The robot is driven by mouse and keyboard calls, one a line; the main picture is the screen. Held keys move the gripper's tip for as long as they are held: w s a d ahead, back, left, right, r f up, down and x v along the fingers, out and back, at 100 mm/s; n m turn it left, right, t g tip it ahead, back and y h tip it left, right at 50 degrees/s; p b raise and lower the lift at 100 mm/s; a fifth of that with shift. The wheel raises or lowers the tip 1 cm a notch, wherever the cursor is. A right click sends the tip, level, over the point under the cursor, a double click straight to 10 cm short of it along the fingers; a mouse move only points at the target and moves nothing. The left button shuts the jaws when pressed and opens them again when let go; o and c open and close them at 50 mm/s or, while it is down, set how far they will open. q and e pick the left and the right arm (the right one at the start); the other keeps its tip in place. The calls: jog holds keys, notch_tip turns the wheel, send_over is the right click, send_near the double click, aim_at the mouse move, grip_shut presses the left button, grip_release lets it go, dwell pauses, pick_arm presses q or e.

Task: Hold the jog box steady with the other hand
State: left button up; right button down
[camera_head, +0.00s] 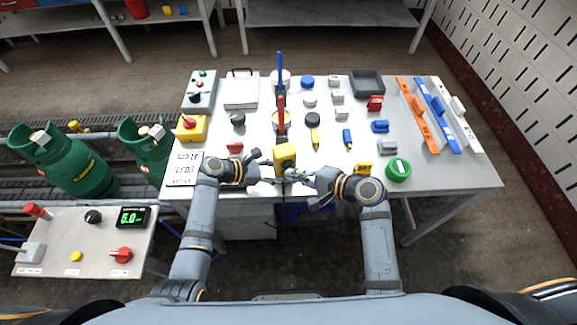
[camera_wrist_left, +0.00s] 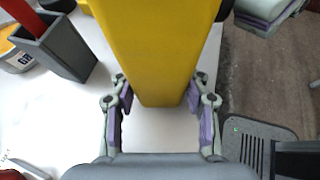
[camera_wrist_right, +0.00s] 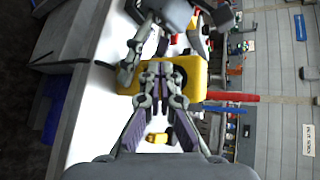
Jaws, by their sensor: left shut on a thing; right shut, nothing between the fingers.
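The yellow jog box (camera_head: 285,153) stands near the front edge of the white table, in the middle of the head view. My left gripper (camera_head: 271,178) is shut on it from the left. In the left wrist view the jog box (camera_wrist_left: 155,45) fills the space between the fingers (camera_wrist_left: 160,98). My right gripper (camera_head: 299,176) is shut and empty, close to the box's right side. In the right wrist view its closed fingertips (camera_wrist_right: 163,72) overlap the yellow box (camera_wrist_right: 196,82); whether they touch it I cannot tell. The box's front is partly hidden by the grippers.
The white table (camera_head: 440,180) holds several small parts and switches. Green gas bottles (camera_head: 68,165) stand at left.

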jog(key=shift+w+a, duration=0.1)
jog(key=shift+w, duration=0.3)
dwell(3.5)
jog(key=shift+s, duration=0.15)
jog(key=shift+s+d, duration=0.25)
jog(key=shift+s, duration=0.45)
jog(key=shift+s+d, duration=0.25)
jog(key=shift+s, duration=0.55)
jog(key=shift+s+d, duration=0.2)
jog(key=shift+s, duration=0.6)
jog(key=shift+s+d, duration=0.25)
jog(key=shift+s, duration=0.55)
dwell(0.5)
jog(key=s, duration=0.2)
jog(key=s+d, duration=0.1)
jog(key=shift+s+d, duration=0.1)
jog(key=shift+s, duration=0.25)
